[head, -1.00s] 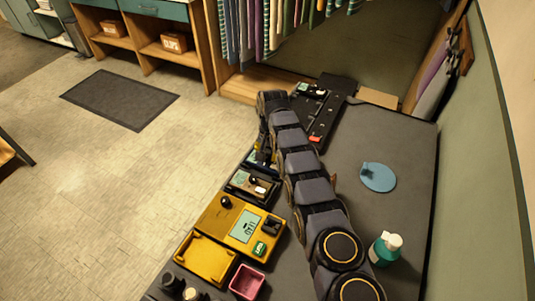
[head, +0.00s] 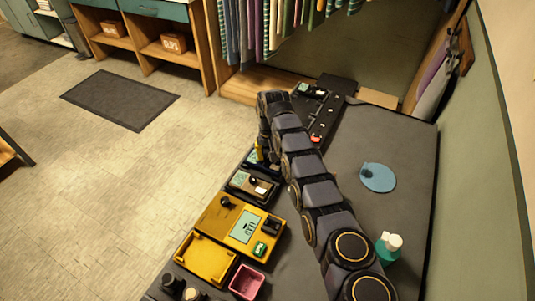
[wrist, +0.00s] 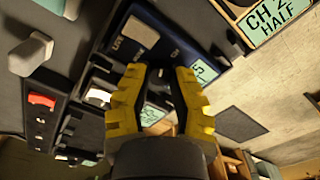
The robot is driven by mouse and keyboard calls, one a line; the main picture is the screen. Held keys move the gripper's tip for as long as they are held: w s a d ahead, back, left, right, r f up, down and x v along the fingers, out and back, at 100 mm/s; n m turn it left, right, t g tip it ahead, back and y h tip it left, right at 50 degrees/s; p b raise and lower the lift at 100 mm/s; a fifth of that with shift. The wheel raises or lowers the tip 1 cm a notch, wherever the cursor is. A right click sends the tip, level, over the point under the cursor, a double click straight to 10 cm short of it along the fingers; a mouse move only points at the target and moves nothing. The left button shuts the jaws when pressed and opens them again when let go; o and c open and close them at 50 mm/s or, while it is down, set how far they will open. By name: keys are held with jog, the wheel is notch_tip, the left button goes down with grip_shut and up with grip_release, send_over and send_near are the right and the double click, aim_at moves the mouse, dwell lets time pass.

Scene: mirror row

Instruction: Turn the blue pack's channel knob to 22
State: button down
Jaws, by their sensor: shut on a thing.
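The blue pack (wrist: 165,45) fills the upper middle of the wrist view, with a pale key and a small green display (wrist: 203,72). The display is partly covered by a finger; a 5 shows at its end, and the full number cannot be read. In the head view the blue pack (head: 252,157) is mostly hidden by my arm. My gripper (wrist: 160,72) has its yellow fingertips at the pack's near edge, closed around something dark. This appears to be the channel knob, but the fingers hide it and its pointer.
A card reading "CH 2… HALF" (wrist: 277,20) is cut off at the upper right of the wrist view.

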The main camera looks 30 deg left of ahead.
jog(key=n, duration=0.5)
jog(key=shift+s+f+n, duration=0.1)
jog(key=shift+f+n, duration=0.05)
jog(key=shift+n, duration=0.15)
jog(key=n, duration=0.4)
jog(key=shift+s+n, duration=0.1)
jog(key=shift+n, duration=0.3)
jog(key=shift+f, duration=0.1)
jog(key=c, duration=0.8)
grip_release()
